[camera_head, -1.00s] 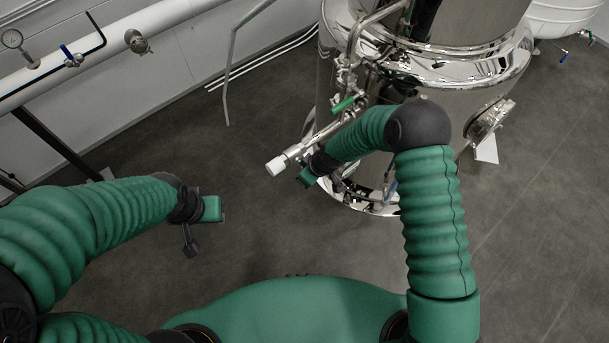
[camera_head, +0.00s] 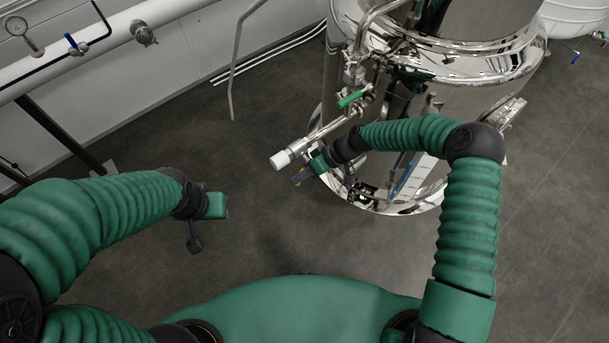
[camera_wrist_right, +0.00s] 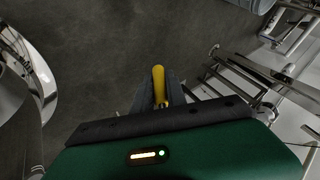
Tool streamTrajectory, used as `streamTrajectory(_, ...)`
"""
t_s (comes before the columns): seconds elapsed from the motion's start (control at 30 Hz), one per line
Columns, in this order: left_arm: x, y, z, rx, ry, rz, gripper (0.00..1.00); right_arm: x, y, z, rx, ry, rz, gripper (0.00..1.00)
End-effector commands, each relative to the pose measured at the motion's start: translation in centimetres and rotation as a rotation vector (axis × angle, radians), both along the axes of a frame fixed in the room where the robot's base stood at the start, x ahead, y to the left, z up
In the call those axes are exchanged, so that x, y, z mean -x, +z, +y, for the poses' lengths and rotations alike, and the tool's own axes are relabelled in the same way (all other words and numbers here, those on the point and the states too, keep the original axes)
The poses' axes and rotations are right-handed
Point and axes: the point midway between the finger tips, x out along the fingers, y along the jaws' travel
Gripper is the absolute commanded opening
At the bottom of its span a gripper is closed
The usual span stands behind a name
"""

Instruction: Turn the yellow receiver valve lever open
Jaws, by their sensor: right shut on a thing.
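The yellow valve lever (camera_wrist_right: 158,82) shows in the right wrist view, lying between the two grey fingers of my right gripper (camera_wrist_right: 159,94). The fingers are shut on it and hide part of it. In the head view my right gripper (camera_head: 303,175) is beside the white-capped end of a steel pipe in front of the tank. Only a tiny bit of yellow shows there, and the valve body is mostly hidden. My left gripper (camera_head: 194,239) hangs over bare floor at the left, away from the valve. Its finger opening cannot be made out.
The polished steel tank (camera_head: 470,95) stands behind my right arm. A green-handled valve (camera_head: 350,98) sits on the pipe (camera_head: 326,130) just above my right gripper. A white wall pipe (camera_head: 100,47) with a gauge runs at upper left. The floor between my arms is clear.

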Motion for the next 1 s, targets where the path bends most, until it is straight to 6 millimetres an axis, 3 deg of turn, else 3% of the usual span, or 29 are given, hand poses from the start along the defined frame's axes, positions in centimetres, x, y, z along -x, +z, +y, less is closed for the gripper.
streamTrajectory(0.03, 0.0, -0.27, 0.0, 0.0, 0.0, 0.0, 0.36, -0.64, 0.26, 0.11, -0.021, -0.014, 0.0, 0.0)
streamTrajectory(0.7, 0.0, -0.58, 0.0, 0.0, 0.0, 0.0, 0.36, -0.45, 0.77, 0.46, -0.086, -0.013, 0.046, 0.0)
streamTrajectory(0.73, 0.0, -0.58, 0.0, 0.0, 0.0, 0.0, 0.36, -0.45, 0.77, 0.46, -0.086, -0.013, 0.046, 0.18)
streamTrajectory(0.8, 0.01, -0.59, 0.0, 0.0, 0.0, 0.0, 0.36, -0.42, 0.74, 0.45, -0.086, -0.013, 0.047, 0.28)
streamTrajectory(0.9, 0.0, -0.58, 0.0, 0.0, 0.0, 0.0, 0.36, -0.25, 0.63, 0.45, -0.085, -0.01, 0.05, 0.39)
streamTrajectory(1.0, -0.01, -0.59, 0.0, 0.0, 0.0, 0.0, 0.36, -0.11, 0.57, 0.45, -0.083, -0.008, 0.052, 0.39)
